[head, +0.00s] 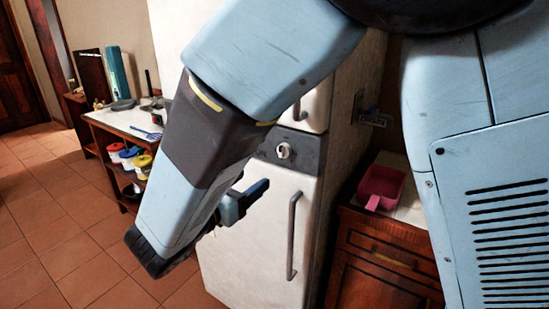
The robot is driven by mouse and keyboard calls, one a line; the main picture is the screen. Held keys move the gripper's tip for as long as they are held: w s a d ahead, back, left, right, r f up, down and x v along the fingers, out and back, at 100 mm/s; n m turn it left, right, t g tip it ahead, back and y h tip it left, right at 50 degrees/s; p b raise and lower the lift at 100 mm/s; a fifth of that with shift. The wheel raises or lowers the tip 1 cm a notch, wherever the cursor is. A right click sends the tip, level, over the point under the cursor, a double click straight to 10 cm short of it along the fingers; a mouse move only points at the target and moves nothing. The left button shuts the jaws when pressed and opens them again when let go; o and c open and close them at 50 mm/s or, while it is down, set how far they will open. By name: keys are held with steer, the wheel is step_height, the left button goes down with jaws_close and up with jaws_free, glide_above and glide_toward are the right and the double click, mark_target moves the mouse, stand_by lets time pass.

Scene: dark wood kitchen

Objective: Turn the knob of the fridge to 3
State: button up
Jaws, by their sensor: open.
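The white fridge (262,235) stands in the middle of the head view, with a dark panel (306,150) between its upper and lower doors. The round, light-coloured knob (284,150) sits on this panel; its marks are too small to read. My gripper (262,190) is open, in front of the lower door, below and a little left of the knob and apart from it. One finger shows clearly; the rest is partly hidden behind my arm. My arm also covers the left part of the fridge.
A vertical grey handle (293,235) runs down the lower door, right of my gripper. A wooden cabinet (385,265) with a pink scoop-like container (381,187) stands at the right. A shelf table (125,125) with kitchen items is at the left. Tiled floor (60,215) is clear there.

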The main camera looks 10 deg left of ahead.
mark_target(280, 156)
steer(key=x, duration=1.3)
steer(key=shift+w+a+r, duration=0.1)
steer(key=shift+w+a, duration=0.1)
steer(key=shift+a, duration=0.15)
